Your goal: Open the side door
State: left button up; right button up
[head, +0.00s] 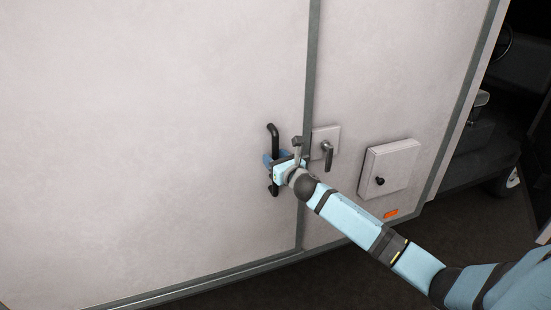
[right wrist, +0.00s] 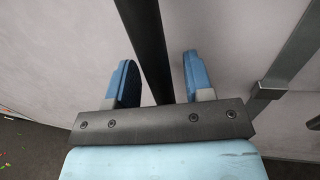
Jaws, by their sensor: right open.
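The side door (head: 150,130) is a large pale panel in the head view, flush with the wall beside it along a dark vertical seam. It carries a black vertical bar handle (head: 272,132) near that seam. My right gripper (head: 274,161) is at the middle of this handle. In the right wrist view its blue fingers (right wrist: 158,66) stand open, one on each side of the dark handle bar (right wrist: 149,40), with gaps visible. The gripper and wrist hide part of the handle in the head view. My left gripper is not in view.
Right of the seam are a plate with a dark lever (head: 328,154) and a pale box (head: 391,167) with a black knob. An orange marker (head: 391,213) sits below the box. An open cab with dark seats (head: 478,135) is at far right. Dark ground (head: 330,280) lies below.

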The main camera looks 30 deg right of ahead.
grip_shut()
